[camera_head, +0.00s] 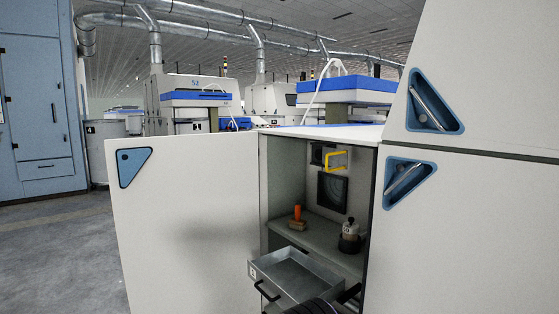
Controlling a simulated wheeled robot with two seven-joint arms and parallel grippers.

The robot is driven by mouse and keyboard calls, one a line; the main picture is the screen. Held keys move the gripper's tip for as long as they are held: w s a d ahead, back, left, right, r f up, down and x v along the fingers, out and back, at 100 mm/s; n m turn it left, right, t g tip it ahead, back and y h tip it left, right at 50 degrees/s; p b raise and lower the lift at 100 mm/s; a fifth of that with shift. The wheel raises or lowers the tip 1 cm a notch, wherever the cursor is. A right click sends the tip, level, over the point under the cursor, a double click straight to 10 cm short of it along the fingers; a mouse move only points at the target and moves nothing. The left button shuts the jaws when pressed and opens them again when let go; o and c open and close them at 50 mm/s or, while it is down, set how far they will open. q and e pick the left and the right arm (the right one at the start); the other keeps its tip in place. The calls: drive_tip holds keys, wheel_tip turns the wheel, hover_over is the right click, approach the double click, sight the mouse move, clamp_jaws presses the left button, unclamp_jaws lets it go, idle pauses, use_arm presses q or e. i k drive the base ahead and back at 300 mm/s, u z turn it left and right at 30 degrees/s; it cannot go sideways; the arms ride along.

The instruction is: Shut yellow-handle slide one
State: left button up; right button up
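A yellow handle (336,160) sits on a small dark plate high on the back wall inside the open cabinet. Just below it is a dark square (332,192) with a frame; whether this is an opening or a closed plate I cannot tell. The handle stands out from the wall with nothing touching it. Neither of my grippers can be made out. A black ribbed shape (315,306) shows at the bottom edge, and I cannot tell what it is.
A white door (185,220) stands open at left. On the cabinet shelf (325,241) are an orange-handled stamp-like tool (297,217) and a small pot (350,238). A grey metal drawer (300,275) with a black handle sticks out below. White panels (470,230) bound the right.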

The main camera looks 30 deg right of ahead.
sight(337, 158)
drive_tip(key=i, duration=0.85)
drive_tip(key=z, duration=1.15)
drive_tip(key=i, duration=0.65)
drive_tip(key=z, duration=0.7)
drive_tip(key=k, duration=0.5)
drive_tip(key=u, duration=0.95)
drive_tip(key=i, duration=0.55)
drive_tip(key=u, duration=0.05)
